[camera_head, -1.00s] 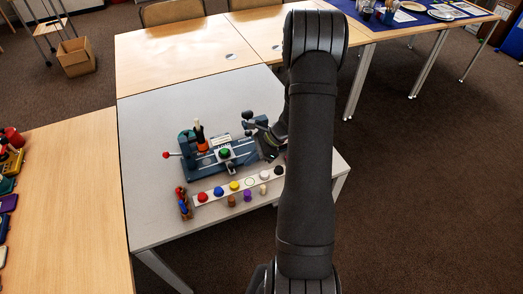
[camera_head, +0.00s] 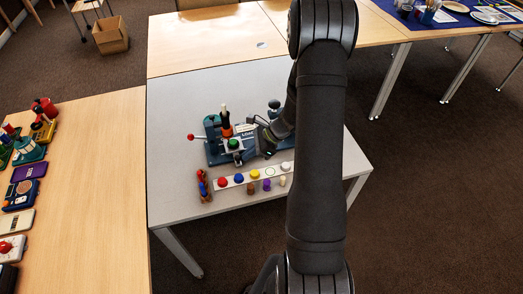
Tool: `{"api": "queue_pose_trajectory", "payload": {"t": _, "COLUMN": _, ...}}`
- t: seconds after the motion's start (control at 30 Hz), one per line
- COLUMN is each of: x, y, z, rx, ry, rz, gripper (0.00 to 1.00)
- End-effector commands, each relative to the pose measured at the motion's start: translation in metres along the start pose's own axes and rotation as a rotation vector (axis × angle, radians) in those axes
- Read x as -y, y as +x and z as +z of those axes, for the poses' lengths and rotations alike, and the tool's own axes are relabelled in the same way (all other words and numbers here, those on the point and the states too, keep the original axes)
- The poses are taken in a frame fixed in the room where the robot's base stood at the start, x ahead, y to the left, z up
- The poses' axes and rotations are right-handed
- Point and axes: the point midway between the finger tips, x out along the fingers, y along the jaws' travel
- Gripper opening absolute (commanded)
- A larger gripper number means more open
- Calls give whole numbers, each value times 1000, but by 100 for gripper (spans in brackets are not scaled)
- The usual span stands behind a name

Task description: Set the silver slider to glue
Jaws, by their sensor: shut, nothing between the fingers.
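A blue-grey device (camera_head: 216,158) stands on the grey table, with a bottle (camera_head: 225,122) upright in it. A silver slider (camera_head: 233,149) with a green knob on top sits on the device, right of the bottle's foot. My gripper (camera_head: 240,157) is shut and empty, its tips low at the slider's right side. They look very close to the slider; I cannot tell whether they touch. White lettering shows behind the slider, too small to read surely. My gripper and arm hide much of the device's right part.
A white strip (camera_head: 246,181) with several coloured pieces lies in front of the device, with small pegs before it. A brown holder (camera_head: 203,187) stands at its left end. A red-balled lever (camera_head: 191,137) sticks out left. The table behind is clear.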

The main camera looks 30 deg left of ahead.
Motion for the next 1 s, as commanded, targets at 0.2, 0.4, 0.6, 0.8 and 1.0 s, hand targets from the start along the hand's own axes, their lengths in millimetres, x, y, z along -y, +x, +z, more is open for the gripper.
{"api": "queue_pose_trajectory", "payload": {"t": 0.2, "x": -4, "y": 15, "z": 16, "rx": 1, "ry": 0, "rz": 0, "gripper": 0}}
{"api": "queue_pose_trajectory", "payload": {"t": 0.4, "x": -4, "y": 16, "z": 18, "rx": 4, "ry": 0, "rz": 3, "gripper": 0}}
{"api": "queue_pose_trajectory", "payload": {"t": 0.6, "x": -4, "y": 15, "z": 17, "rx": 7, "ry": 1, "rz": 4, "gripper": 0}}
{"api": "queue_pose_trajectory", "payload": {"t": 0.8, "x": -4, "y": -3, "z": 0, "rx": 3, "ry": 4, "rz": -3, "gripper": 0}}
{"api": "queue_pose_trajectory", "payload": {"t": 1.0, "x": -2, "y": -47, "z": -15, "rx": -2, "ry": 1, "rz": -10, "gripper": 0}}
